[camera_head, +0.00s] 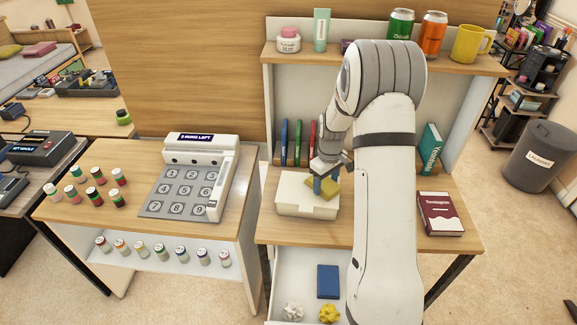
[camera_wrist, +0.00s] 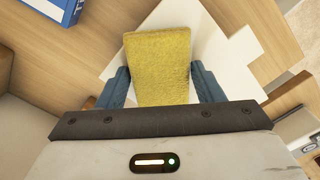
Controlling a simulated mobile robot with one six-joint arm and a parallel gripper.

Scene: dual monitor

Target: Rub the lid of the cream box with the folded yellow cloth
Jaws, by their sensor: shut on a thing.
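The cream box (camera_head: 296,196) sits on the wooden desk, left of my arm. My gripper (camera_head: 322,184) is over the right part of its lid. My gripper is shut on the folded yellow cloth (camera_head: 331,188). In the wrist view the cloth (camera_wrist: 160,65) lies between the two blue fingers of my gripper (camera_wrist: 165,85), with the cream box (camera_wrist: 222,45) beneath it. The cloth looks very close to the lid, but I cannot tell whether it touches. My arm and the cloth hide part of the lid.
A maroon book (camera_head: 440,213) lies on the desk to the right. Several upright books (camera_head: 298,143) stand behind the box. Cans and a yellow mug (camera_head: 469,44) stand on the upper shelf. The open drawer (camera_head: 300,268) below holds a blue book and crumpled pieces. A keypad machine (camera_head: 189,178) is at left.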

